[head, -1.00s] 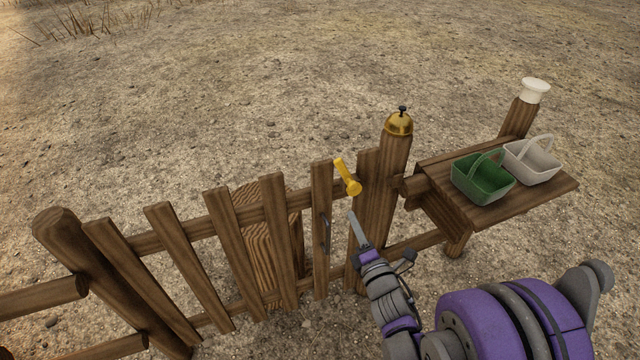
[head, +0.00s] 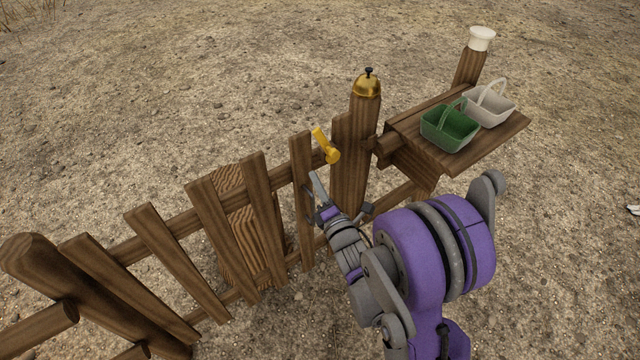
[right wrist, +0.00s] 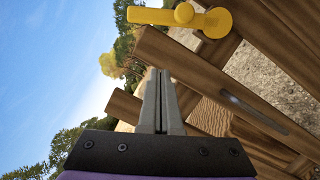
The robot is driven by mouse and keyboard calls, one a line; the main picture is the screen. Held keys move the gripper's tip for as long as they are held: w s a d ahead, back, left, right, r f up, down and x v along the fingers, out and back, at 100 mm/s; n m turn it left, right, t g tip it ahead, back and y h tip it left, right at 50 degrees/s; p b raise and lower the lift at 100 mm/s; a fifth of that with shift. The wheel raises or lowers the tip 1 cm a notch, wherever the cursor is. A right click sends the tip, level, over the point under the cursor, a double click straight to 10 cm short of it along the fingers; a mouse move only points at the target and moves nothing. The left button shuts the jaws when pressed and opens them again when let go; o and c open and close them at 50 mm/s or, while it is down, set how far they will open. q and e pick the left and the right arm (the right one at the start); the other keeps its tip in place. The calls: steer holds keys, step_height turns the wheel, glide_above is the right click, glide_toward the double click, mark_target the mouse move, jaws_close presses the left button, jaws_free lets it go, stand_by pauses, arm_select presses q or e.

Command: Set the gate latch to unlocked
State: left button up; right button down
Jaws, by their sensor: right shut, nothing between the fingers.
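The yellow gate latch (head: 327,146) is mounted near the top of the wooden gate (head: 254,200), beside the gate post. Its lever points up and to the left from its round pivot in the head view. In the right wrist view the latch (right wrist: 185,17) lies across the top, beyond the fingertips. My right gripper (head: 315,177) is shut and empty, just below the latch and apart from it. Its two fingers (right wrist: 160,75) lie together in the right wrist view. My left gripper is not in view.
A brass bell (head: 367,84) sits on the post right of the latch. A wooden shelf (head: 415,155) at the right holds a green basket (head: 450,128) and a pale basket (head: 492,108). A white-capped post (head: 481,40) stands behind. Open dirt ground lies around the fence.

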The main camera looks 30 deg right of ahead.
mark_target(330, 150)
steer(key=w, duration=0.6)
steer(key=shift+d+r+p, duration=0.3)
steer(key=shift+d+r, duration=0.05)
steer(key=shift+d, duration=0.05)
steer(key=d, duration=0.1)
steer(key=d+r, duration=0.1)
steer(key=d, duration=0.1)
steer(key=shift+s+r, duration=0.15)
steer(key=shift+d+r, duration=0.15)
steer(key=shift+d, duration=0.15)
